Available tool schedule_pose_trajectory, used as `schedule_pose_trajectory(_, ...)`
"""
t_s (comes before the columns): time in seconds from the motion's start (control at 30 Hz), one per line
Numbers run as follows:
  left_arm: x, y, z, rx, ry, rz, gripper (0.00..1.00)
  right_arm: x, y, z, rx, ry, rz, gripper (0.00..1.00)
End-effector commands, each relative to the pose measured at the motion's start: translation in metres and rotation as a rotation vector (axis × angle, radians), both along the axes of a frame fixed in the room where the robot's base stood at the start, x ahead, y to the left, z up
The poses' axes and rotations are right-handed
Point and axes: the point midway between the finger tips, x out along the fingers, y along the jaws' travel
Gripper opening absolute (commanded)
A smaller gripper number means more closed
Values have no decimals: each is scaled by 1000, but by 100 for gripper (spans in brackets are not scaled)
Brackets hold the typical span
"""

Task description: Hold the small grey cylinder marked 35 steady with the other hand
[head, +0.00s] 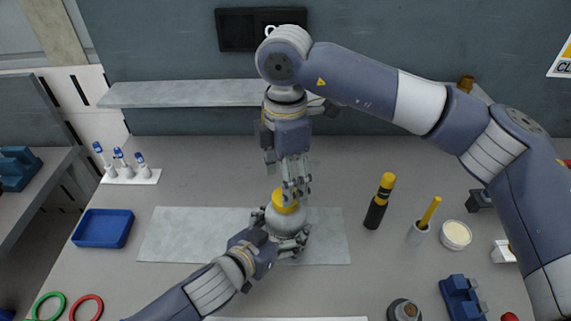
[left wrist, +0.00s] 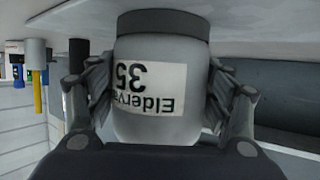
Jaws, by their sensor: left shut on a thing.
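The small grey cylinder (left wrist: 160,95) marked 35 fills the middle of the left wrist view. Its white label appears upside down there, with a dark grey band above it in the picture. In the head view it stands on the mat, its grey body (head: 287,219) under a yellow top (head: 285,199). My left gripper (head: 281,233) is shut on the cylinder's body, its fingers on both sides (left wrist: 158,100). My right gripper (head: 296,190) points down just above the yellow top and partly covers it. I cannot tell whether its fingers touch the top.
The pale mat (head: 180,235) lies under the cylinder. A blue tray (head: 103,228) and a white rack (head: 130,176) are on the left.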

Motion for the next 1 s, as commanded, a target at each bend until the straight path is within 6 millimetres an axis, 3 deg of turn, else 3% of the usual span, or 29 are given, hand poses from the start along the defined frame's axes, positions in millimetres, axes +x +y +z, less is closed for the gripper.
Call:
schedule_pose_trajectory(0.1, -1, 0, -2, 4, 3, 1, 6, 0, 0, -20, -1, 3, 0, 62)
schedule_pose_trajectory(0.3, -1, 0, -2, 4, 3, 1, 6, 0, 0, -42, 1, 0, 2, 62)
schedule_pose_trajectory(0.67, -1, 1, -2, 4, 4, 1, 6, 0, 0, -49, -1, -1, 2, 62)
schedule_pose_trajectory(0.9, -1, 1, -3, 4, 4, 1, 6, 0, 0, -49, -1, -1, 2, 15)
schedule_pose_trajectory(1.0, -1, 0, -3, 4, 4, 1, 6, 0, 0, -49, -1, -1, 2, 15)
